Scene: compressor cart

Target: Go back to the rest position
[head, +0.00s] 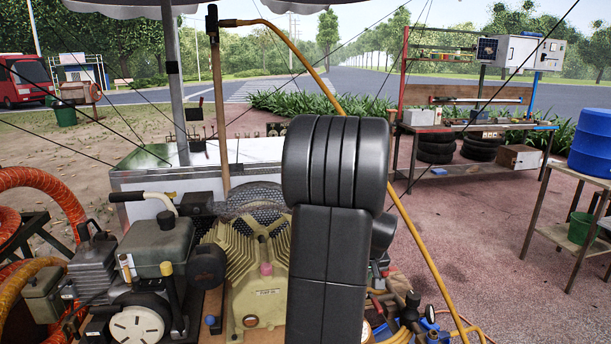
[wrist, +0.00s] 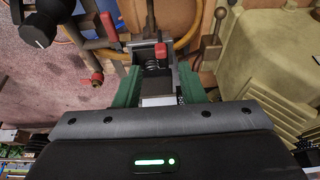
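My arm's dark links rise through the middle of the head view and hide my gripper there. In the wrist view my gripper (wrist: 158,88) shows two green fingers set apart. A metal part with a spring and a red top (wrist: 160,55) shows between and beyond them. I cannot tell how close it is to the fingers, but I see no grip on it. The beige finned compressor (head: 262,290) stands just left of my arm in the head view. Its beige body also fills the right of the wrist view (wrist: 270,65).
An engine (head: 150,265) and orange hoses (head: 40,180) stand at the left. A yellow hose (head: 415,235) slants down right of my arm, near several tools. A workbench (head: 470,129) stands behind, and a table with a blue barrel (head: 592,142) at the right. Paving between is clear.

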